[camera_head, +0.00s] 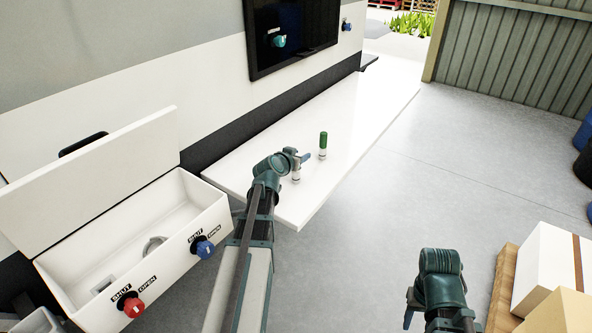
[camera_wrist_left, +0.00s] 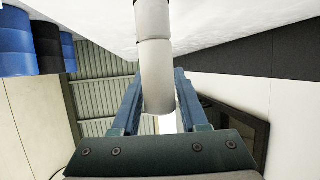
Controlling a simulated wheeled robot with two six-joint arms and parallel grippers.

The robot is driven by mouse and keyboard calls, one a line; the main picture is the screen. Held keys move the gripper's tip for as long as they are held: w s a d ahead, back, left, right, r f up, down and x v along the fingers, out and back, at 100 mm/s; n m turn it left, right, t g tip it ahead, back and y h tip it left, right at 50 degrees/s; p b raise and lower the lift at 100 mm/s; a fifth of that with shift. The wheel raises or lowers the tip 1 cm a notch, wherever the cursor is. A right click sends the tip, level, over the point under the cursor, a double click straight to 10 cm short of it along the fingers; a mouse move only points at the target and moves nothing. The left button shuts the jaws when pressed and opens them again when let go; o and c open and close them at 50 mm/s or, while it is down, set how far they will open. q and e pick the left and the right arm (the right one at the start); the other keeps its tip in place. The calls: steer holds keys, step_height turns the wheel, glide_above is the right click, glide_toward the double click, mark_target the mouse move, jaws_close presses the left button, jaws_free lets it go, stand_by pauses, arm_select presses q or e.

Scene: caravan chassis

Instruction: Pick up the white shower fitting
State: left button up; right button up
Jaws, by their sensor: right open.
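The white shower fitting (camera_wrist_left: 155,60) is an upright white cylinder with a ring-like step, inverted in the left wrist view. In the head view its lower part (camera_head: 296,177) shows on the white bench, below my left gripper (camera_head: 300,157), which hides the rest. My left gripper (camera_wrist_left: 158,75) reaches it from the side, with one blue finger along each side. The fingertips appear flush against it. Its foot is at or close to the bench top. My right gripper (camera_head: 408,318) is open and away from the bench, low in the head view, mostly hidden by its wrist.
A green-topped white fitting (camera_head: 323,145) stands just right of my left gripper on the white bench (camera_head: 370,110). An open white box (camera_head: 190,225) with red and blue knobs is at left. Cartons (camera_head: 545,265) stand at right. The middle floor is clear.

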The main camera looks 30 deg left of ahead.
arm_select(q)
jaws_close()
steer(key=shift+r, duration=0.15)
arm_select(e)
steer(key=shift+r, duration=0.15)
